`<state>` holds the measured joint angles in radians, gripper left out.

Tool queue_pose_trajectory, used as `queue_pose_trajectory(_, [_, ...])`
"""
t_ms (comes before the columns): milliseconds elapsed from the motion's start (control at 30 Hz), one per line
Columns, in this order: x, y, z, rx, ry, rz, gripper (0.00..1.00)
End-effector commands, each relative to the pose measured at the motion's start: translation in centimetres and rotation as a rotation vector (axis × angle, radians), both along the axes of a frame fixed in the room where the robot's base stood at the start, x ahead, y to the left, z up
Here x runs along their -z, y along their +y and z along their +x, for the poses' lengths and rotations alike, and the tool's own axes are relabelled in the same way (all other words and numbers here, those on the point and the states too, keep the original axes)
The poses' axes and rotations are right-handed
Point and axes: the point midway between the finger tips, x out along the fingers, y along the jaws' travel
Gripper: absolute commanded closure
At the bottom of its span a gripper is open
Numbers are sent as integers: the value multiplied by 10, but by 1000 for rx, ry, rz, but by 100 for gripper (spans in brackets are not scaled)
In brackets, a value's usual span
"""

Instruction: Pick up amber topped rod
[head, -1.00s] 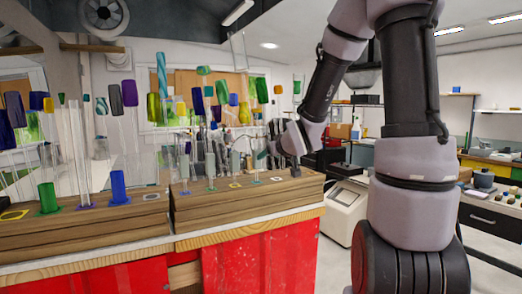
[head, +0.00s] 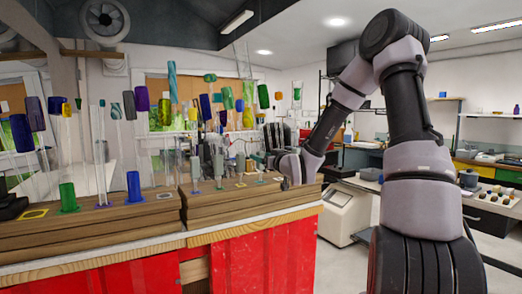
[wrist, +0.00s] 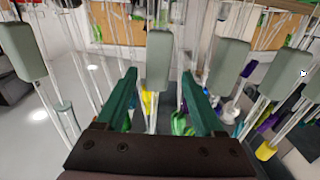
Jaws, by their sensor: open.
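Many clear glass rods with coloured tops stand in wooden blocks in the head view. Small yellow-orange tops show at the left (head: 66,109) and right (head: 278,95); I cannot tell which is the amber one. My gripper (wrist: 158,76) is open, its two green fingers apart in the wrist view. A rod with a grey-green top (wrist: 158,58) shows between and beyond the fingertips; I cannot tell whether it is within reach of them. A yellow piece (wrist: 265,151) lies low at the right. In the head view my gripper is small and partly hidden behind rods.
The left wooden block (head: 100,222) and right wooden block (head: 245,201) sit on a red-fronted bench (head: 265,250). More grey-green tops (wrist: 22,52) crowd both sides of the fingers. A white machine (head: 347,212) stands to the right of the bench.

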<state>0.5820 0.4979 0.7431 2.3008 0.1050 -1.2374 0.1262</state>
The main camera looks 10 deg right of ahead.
Motion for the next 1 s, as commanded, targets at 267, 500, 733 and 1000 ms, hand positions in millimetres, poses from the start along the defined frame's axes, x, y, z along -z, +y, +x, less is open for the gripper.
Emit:
queue_pose_trajectory(267, [0, 8, 38, -1, -1, 1, 30])
queue_pose_trajectory(500, [0, 12, 50, 0, 0, -1, 30])
queue_pose_trajectory(733, [0, 12, 49, 0, 0, -1, 64])
queue_pose_trajectory(1000, [0, 12, 49, 0, 0, -1, 100])
